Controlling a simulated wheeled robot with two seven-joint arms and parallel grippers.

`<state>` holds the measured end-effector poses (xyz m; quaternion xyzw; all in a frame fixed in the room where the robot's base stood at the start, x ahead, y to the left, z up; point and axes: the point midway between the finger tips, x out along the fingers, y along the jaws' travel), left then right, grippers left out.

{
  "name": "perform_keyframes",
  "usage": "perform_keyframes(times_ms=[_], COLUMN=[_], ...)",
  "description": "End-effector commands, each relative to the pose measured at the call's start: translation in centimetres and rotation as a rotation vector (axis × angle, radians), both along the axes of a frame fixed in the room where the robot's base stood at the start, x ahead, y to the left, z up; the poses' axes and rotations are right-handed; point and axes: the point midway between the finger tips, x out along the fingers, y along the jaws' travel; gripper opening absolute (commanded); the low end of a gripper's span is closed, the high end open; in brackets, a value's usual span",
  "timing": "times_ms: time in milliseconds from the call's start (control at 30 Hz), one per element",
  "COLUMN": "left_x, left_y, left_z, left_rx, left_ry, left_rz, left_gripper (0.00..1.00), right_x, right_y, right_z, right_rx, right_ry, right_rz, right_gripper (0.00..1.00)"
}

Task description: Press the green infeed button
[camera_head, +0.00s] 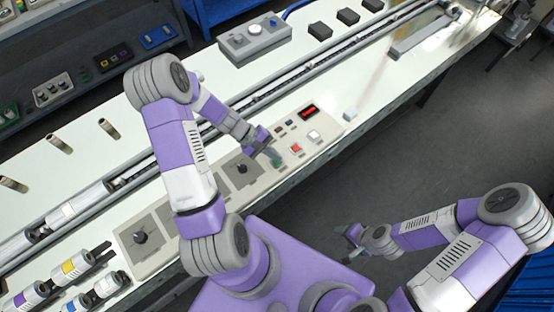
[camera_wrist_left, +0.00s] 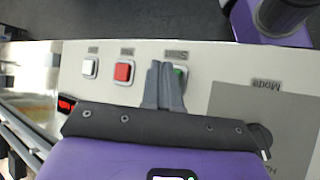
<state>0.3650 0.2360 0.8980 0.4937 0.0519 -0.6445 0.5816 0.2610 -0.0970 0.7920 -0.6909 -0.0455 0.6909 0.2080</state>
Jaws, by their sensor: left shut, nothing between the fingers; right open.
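The green button (camera_wrist_left: 180,71) sits on the pale control panel (camera_wrist_left: 215,72), partly hidden behind my left gripper's fingers in the left wrist view. In the head view the green button (camera_head: 277,162) shows just below the fingertips. My left gripper (camera_head: 271,153) is shut and empty, its fingers pointing down at the panel. In the left wrist view its fingertips (camera_wrist_left: 160,68) overlap the near side of the green button; I cannot tell whether they touch it. My right gripper (camera_head: 353,234) is open and empty, away from the panel over the floor.
A red button (camera_wrist_left: 124,72) and a white button (camera_wrist_left: 89,68) sit in a row beside the green one. A dark knob (camera_head: 241,169) is on the other side. A small red display (camera_head: 308,111) is behind the buttons. A conveyor rail (camera_head: 262,98) runs behind the panel.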

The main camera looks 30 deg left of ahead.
Motion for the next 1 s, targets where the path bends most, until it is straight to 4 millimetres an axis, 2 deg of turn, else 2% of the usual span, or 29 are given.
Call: perform_keyframes(times_ms=[667, 1000], left_x=[0.0, 0.0], left_y=[0.0, 0.0], left_z=[0.0, -0.9], left_rx=[0.000, 0.000], left_ry=[0.000, 0.000], left_rz=[0.000, 0.000], left_gripper=[0.00, 0.00], right_x=[0.0, 0.0], right_y=[0.0, 0.0], right_z=[0.0, -1.1], right_rx=[0.000, 0.000], right_ry=[0.000, 0.000], right_rz=[0.000, 0.000], right_gripper=[0.65, 0.65])
